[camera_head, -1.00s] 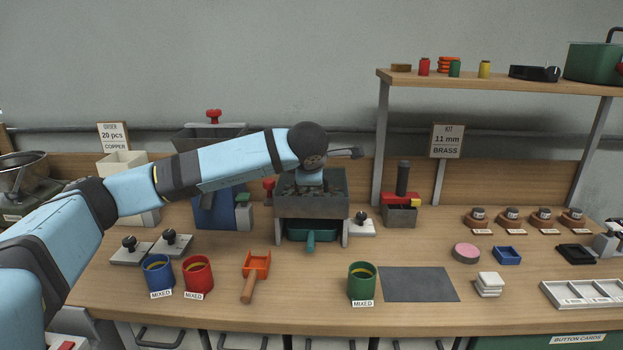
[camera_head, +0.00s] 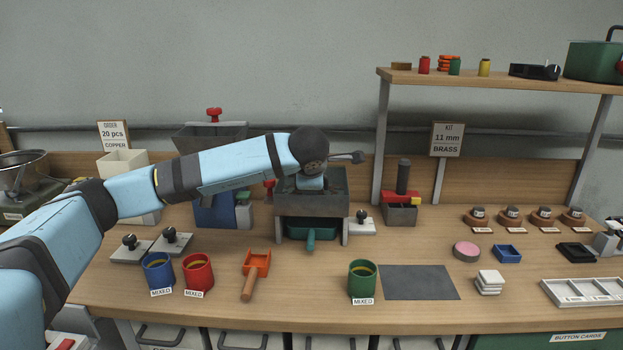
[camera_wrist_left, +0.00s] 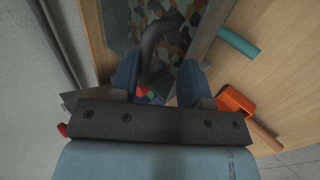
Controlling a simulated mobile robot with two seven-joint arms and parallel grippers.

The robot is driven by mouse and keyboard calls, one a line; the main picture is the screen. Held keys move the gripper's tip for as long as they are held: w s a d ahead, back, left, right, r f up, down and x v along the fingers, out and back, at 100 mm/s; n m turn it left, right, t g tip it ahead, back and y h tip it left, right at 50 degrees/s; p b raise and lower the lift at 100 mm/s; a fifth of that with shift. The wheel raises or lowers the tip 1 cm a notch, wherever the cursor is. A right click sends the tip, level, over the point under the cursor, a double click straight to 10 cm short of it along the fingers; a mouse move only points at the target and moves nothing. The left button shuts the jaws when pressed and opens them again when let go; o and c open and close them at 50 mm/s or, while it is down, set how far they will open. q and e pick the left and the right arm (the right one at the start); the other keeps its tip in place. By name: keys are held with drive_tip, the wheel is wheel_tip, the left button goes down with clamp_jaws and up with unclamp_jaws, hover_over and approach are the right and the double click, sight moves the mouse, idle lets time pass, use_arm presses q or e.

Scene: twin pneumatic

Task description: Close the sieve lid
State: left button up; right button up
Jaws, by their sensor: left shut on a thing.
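The sieve (camera_head: 325,206) is a dark grey box on legs at the middle of the bench, with a green tray (camera_head: 311,229) beneath it. Multicoloured pieces show inside it in the left wrist view (camera_wrist_left: 190,48). My left gripper (camera_wrist_left: 157,88) reaches down over the sieve from the left and is shut on a dark curved handle (camera_wrist_left: 155,45) that stands between its fingers. In the head view my wrist covers the fingertips and the handle. The lid's outline and angle cannot be told clearly. My right gripper is not in view.
A blue machine (camera_head: 213,212) stands left of the sieve, and a red and grey press (camera_head: 401,205) stands right. In front are blue (camera_head: 158,274), red (camera_head: 198,275) and green (camera_head: 362,281) cups and an orange scoop (camera_head: 256,264). A grey mat (camera_head: 420,283) is bare.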

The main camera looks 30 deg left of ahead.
use_arm(q)
drive_tip(key=shift+s+f, duration=0.1)
drive_tip(key=shift+f, duration=0.45)
drive_tip(key=shift+o, duration=0.4)
drive_tip(key=shift+s+d+r+g, duration=0.2)
drive_tip(key=shift+d+r+g, duration=0.05)
drive_tip(key=shift+r+g, duration=0.1)
drive_tip(key=v, duration=0.6)
drive_tip(key=p+v, duration=0.1)
drive_tip(key=v, duration=0.6)
drive_tip(key=shift+s+a+r, duration=0.15)
drive_tip(key=shift+s+r, duration=0.05)
drive_tip(key=shift+r, duration=0.1)
drive_tip(key=shift+c, duration=0.4)
